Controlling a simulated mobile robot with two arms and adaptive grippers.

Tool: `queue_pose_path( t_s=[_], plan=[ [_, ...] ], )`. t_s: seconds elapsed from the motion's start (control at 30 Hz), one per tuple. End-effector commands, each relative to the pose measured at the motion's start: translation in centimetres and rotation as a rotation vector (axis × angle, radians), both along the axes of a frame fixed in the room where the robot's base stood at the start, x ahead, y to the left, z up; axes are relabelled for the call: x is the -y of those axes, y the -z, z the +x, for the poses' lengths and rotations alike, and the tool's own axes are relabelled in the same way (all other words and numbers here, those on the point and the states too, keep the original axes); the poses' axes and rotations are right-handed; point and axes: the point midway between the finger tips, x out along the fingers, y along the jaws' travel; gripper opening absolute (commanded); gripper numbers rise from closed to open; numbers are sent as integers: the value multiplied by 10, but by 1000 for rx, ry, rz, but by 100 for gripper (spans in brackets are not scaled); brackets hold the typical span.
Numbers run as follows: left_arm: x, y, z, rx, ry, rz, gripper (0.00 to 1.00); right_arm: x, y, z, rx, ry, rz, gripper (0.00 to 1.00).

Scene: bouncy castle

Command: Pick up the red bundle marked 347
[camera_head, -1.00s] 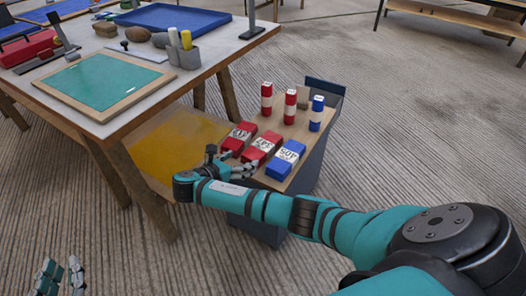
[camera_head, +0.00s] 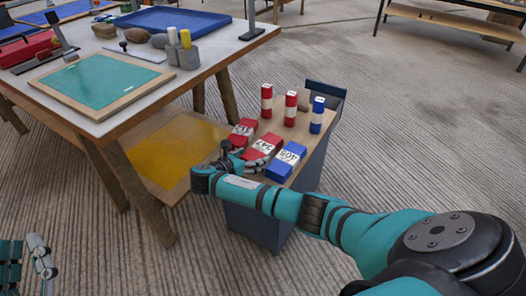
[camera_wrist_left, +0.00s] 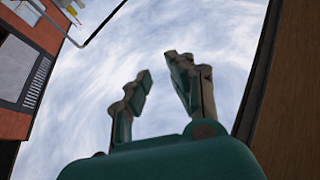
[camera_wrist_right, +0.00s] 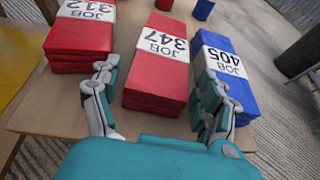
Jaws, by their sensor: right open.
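The red bundle marked 347 (camera_head: 266,144) lies flat on a small wooden-topped stand, between two other bundles. It also shows in the right wrist view (camera_wrist_right: 161,73), with a white label band. My right gripper (camera_head: 241,165) is at its near end. In the right wrist view my right gripper (camera_wrist_right: 158,98) is open, with one finger on each side of the bundle's near end; I cannot tell whether they touch it. My left gripper (camera_head: 28,262) is at the lower left of the head view, far from the bundles. In its wrist view (camera_wrist_left: 168,85) it is open and empty.
A red bundle marked 312 (camera_wrist_right: 82,38) lies left of it and a blue bundle marked 405 (camera_wrist_right: 222,75) close on the right. Two upright red pieces (camera_head: 266,99) and a blue one (camera_head: 316,115) stand behind. A workbench (camera_head: 225,50) stands to the left.

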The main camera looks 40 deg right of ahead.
Motion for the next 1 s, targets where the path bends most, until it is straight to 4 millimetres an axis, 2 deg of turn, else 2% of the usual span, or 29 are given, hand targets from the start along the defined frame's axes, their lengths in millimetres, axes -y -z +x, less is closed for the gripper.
queue_pose_path(
  t_s=[0.03, 0.07, 0.4, 0.8, 1.0],
  plan=[
    [0, 0, 0, -1, 0, 0, 21, 0, 0, 0, 0, 0, 0, 78],
    [0, 0, 0, -1, 0, 0, 21, 0, 0, 0, 0, 0, 0, 74],
    [0, 0, 0, -2, 0, 1, 21, -1, 0, 0, 0, 0, 0, 29],
    [0, 2, 2, -20, -1, 5, 21, -1, -4, 0, 2, -1, -1, 29],
    [-2, 26, 12, -171, -11, 47, 21, 0, -17, 1, 2, 0, 0, 29]
  ],
)
